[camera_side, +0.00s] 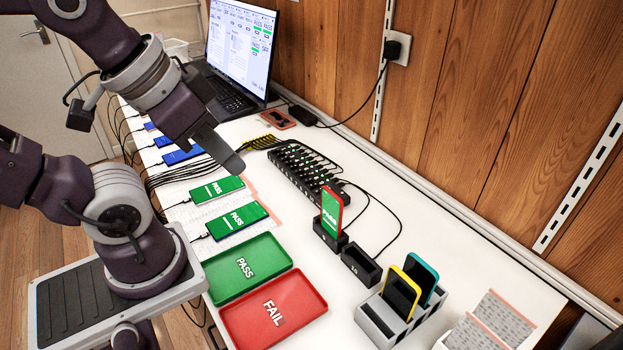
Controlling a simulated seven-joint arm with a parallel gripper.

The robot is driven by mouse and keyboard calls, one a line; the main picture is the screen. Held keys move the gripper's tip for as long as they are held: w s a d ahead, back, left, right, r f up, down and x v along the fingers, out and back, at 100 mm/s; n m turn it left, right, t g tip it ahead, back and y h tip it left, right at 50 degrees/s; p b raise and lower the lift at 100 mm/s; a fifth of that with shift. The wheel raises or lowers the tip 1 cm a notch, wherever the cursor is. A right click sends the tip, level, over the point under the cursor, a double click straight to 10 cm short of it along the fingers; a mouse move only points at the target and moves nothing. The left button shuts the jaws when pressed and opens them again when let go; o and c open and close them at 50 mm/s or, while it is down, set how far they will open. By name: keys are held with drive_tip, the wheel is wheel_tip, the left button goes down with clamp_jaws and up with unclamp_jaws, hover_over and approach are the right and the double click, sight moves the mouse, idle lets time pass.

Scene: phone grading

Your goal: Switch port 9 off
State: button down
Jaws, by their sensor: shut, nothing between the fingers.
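A long black hub (292,168) with a row of ports and small green lights lies on the white table, right of the middle. Cables run from both its ends. The numbers on it are too small to read, so I cannot tell which port is 9. My gripper (236,166) is shut and empty, tilted down. In the picture its tip is left of the hub, apart from it, above the cables and a green phone. A red-cased phone (331,212) with a green PASS screen stands upright in a black dock (329,240) in front of the hub.
An empty black dock (361,265) stands beside it. Green PASS (240,268) and red FAIL (273,308) trays lie in front. Green-screen phones (236,219) lie at left. A grey rack (386,318) holds two phones. A laptop (236,65) stands behind. Loose cables surround the hub.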

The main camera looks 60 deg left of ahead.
drive_tip(key=w+a+n+y, duration=0.15)
drive_tip(key=w+a, duration=0.25)
drive_tip(key=w, duration=0.6)
drive_tip(key=n+t, duration=0.2)
drive_tip(key=n, duration=0.8)
hover_over(310, 186)
drive_tip(key=w, duration=0.1)
wheel_tip(310, 186, down, 24)
drive_tip(key=shift+r+m, duration=0.1)
drive_tip(key=shift+m, duration=0.15)
drive_tip(key=shift+s+f, duration=0.2)
drive_tip(key=shift+f, duration=1.25)
drive_tip(key=shift+s+f, duration=0.15)
drive_tip(key=shift+f, duration=1.3)
drive_tip(key=shift+s+f, duration=0.2)
drive_tip(key=shift+f, duration=1.25)
drive_tip(key=shift+f, duration=0.4)
